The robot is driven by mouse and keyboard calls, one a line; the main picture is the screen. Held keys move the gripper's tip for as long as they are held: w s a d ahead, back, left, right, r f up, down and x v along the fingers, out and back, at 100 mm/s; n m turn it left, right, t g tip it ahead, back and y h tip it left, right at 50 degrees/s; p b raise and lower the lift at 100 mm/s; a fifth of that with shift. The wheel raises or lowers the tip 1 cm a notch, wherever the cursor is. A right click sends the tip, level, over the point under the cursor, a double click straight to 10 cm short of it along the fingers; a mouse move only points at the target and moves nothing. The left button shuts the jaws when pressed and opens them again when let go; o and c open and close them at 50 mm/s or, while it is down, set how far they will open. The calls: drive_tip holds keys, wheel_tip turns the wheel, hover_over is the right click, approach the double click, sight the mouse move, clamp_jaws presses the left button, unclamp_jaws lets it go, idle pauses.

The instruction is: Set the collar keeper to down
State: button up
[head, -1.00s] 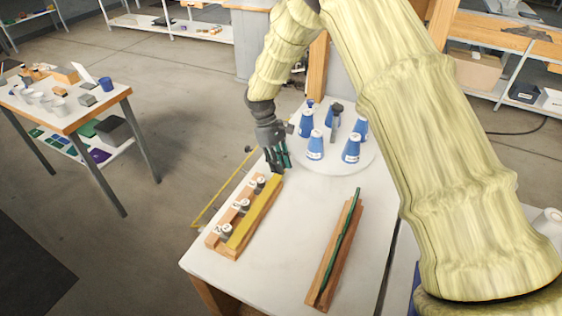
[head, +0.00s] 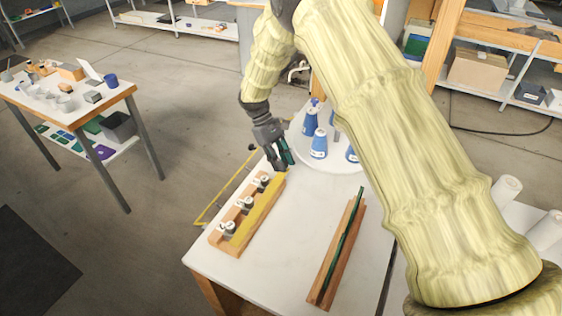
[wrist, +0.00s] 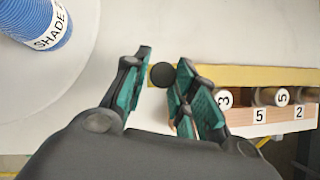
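A long yellow bar (head: 258,212), which looks like the collar keeper, lies along the right side of a wooden rack (head: 224,248). The rack holds a row of numbered grey collars (head: 245,203). In the wrist view the yellow bar (wrist: 250,77) ends in a round black knob (wrist: 162,75). My gripper (head: 283,164) is at the far end of the rack, pointing down. In the wrist view my gripper (wrist: 160,66) has its fingers apart, with the knob showing between them. I cannot tell whether either finger touches the knob.
A white round plate (head: 318,168) with blue cones (head: 319,144) stands just behind and right of my gripper. A wooden strip with a green rod (head: 350,228) lies to the right. The white tabletop (head: 290,225) between rack and strip is clear.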

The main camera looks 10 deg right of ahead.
drive_tip(key=shift+o, duration=1.4)
drive_tip(key=shift+f, duration=0.1)
drive_tip(key=v, duration=1.2)
